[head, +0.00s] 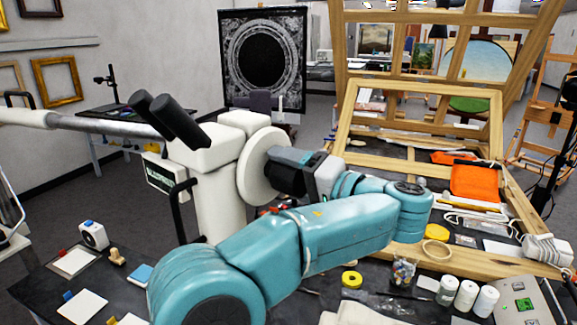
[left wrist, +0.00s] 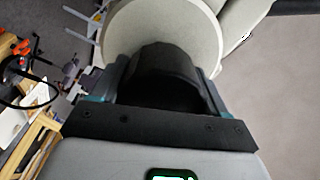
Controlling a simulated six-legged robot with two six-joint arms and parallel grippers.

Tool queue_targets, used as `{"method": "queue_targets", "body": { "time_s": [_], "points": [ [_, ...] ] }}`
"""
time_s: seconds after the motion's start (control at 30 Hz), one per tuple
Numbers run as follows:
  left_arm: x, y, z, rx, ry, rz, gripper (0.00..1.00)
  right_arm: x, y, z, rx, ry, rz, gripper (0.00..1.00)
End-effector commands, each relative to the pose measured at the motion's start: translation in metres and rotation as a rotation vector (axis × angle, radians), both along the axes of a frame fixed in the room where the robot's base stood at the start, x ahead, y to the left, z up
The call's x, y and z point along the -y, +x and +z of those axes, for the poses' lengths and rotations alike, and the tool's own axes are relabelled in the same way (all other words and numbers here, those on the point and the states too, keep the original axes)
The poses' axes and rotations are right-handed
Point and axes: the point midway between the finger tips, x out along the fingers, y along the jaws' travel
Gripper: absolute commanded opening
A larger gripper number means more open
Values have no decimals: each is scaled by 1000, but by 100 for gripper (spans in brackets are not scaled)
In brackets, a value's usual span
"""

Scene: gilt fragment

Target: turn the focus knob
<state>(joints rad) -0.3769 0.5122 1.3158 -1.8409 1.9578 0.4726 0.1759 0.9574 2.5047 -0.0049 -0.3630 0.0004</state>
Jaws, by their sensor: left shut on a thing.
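A white microscope (head: 215,185) with two black eyepieces stands in the middle left of the head view. On its side is a large pale disc (head: 254,168), and a black focus knob (head: 283,176) sticks out from it. My left gripper (head: 290,165) is shut on the black knob, with its fingers on both sides of it. In the left wrist view the black knob (left wrist: 168,80) sits between the two fingers, in front of the pale disc (left wrist: 190,35). My teal left arm hides the table below the microscope. My right gripper is not in view.
Yellow tape (head: 352,279), several white jars (head: 466,295) and a control box (head: 520,303) lie to the right of my arm. Small cards and blocks lie at the front left.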

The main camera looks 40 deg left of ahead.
Motion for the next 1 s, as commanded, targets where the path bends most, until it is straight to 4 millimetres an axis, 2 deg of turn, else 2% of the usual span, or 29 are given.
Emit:
{"method": "queue_targets", "body": {
  "time_s": [0.53, 0.57, 0.6, 1.0],
  "points": [
    [0, 0, 1, -26, 2, 0, 44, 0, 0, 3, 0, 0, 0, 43],
    [0, 0, 1, -26, 2, 0, 84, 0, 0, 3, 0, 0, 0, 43],
    [0, 0, 1, -26, 2, 0, 97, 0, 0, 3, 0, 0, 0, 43],
    [0, 0, 0, -28, 1, 0, 97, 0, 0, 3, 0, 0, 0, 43]
  ]
}}
